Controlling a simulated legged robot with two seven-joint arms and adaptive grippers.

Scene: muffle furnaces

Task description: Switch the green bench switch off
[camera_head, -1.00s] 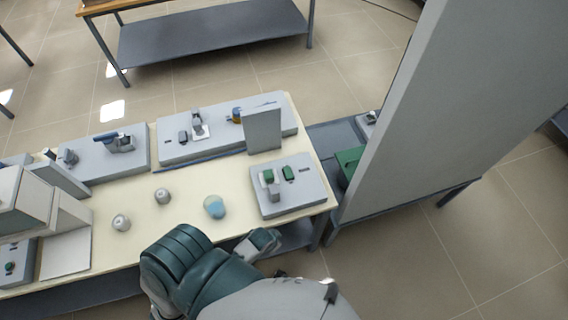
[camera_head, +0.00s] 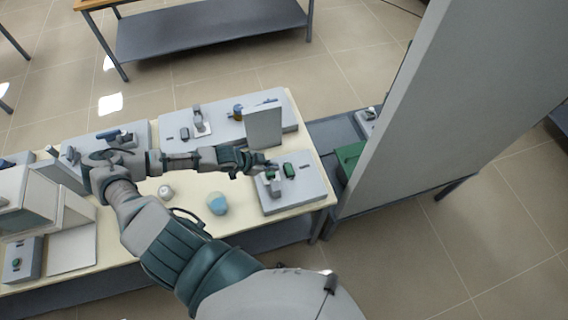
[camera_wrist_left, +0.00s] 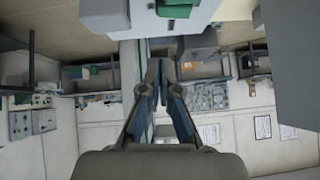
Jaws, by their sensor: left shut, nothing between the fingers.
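A grey switch box (camera_head: 310,193) sits at the right end of the cream table. It carries two green parts: a right one (camera_head: 289,170) and a left one partly covered by my gripper, with a small grey block (camera_head: 274,187) in front. Which way the switch is set is too small to tell. My left gripper (camera_head: 264,164) is shut and empty, at the box's left part; I cannot tell whether it touches. In the left wrist view the shut fingertips (camera_wrist_left: 165,72) point ahead, with green parts (camera_wrist_left: 175,10) on a pale box at the top edge. My right gripper is not in view.
An upright grey panel (camera_head: 264,126) stands just behind the switch box. A blue-and-white cup (camera_head: 217,203) and a small pale pot (camera_head: 166,191) stand near my forearm. A tall grey wall (camera_head: 440,120) rises on the right, with a green box (camera_head: 348,160) beside it.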

